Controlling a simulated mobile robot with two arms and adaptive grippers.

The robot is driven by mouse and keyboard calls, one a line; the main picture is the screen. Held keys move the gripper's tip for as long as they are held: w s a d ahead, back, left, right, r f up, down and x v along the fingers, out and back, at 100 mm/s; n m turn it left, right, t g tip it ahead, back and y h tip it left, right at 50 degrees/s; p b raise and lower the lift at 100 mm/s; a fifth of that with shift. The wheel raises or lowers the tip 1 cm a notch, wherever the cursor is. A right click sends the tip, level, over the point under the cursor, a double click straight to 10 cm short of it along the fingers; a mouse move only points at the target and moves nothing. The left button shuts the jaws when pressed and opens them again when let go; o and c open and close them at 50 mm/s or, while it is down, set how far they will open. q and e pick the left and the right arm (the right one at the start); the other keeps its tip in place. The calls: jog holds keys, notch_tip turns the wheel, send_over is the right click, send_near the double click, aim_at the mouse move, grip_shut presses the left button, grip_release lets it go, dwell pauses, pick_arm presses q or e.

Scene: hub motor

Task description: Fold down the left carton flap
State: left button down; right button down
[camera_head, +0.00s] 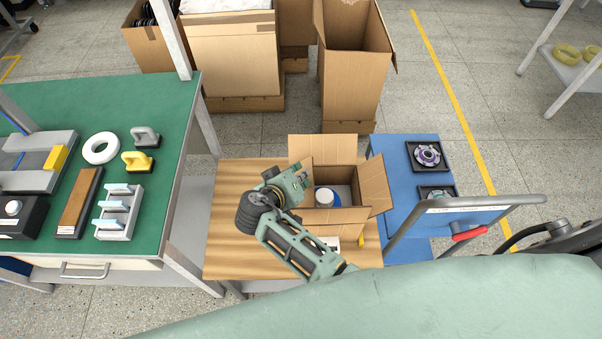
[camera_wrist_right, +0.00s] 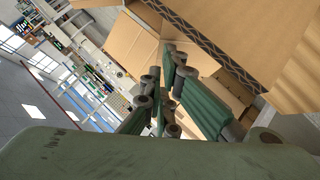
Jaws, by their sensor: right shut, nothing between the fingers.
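The open carton (camera_head: 348,176) stands on a wooden-topped table. My left gripper is not in view.
The carton's back flap (camera_head: 322,148), right flap (camera_head: 376,183) and front flap (camera_head: 335,217) stand open. A blue cart (camera_head: 395,152) with round parts is at the right. A green workbench (camera_head: 150,100) with tools is at the left. Tall cartons (camera_head: 350,80) stand behind.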

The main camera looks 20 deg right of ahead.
aim_at(312, 182)
jog(key=shift+s+d+f, duration=0.1)
jog(key=shift+d, duration=0.15)
jog(key=shift+d+f+y, duration=0.1)
jog(key=shift+y, duration=0.3)
jog(key=shift+s+d+m+p, duration=0.1)
jog(key=shift+d+m+p, duration=0.05)
jog(key=shift+m+p, duration=0.15)
jog(key=shift+s+d+f+m+y+p, duration=0.3)
jog(key=shift+d+f+m+y, duration=0.3)
jog(key=shift+d+y, duration=0.35)
jog(key=shift+s+d+f+t+y, duration=0.1)
jog(key=shift+d+f+t+y, duration=0.05)
jog(key=shift+d+f+y, duration=0.3)
jog(key=shift+s+d+f+t+y, duration=0.15)
jog(key=shift+d+f+y, duration=0.1)
jog(key=shift+f, duration=0.3)
jog(key=shift+w, duration=0.1)
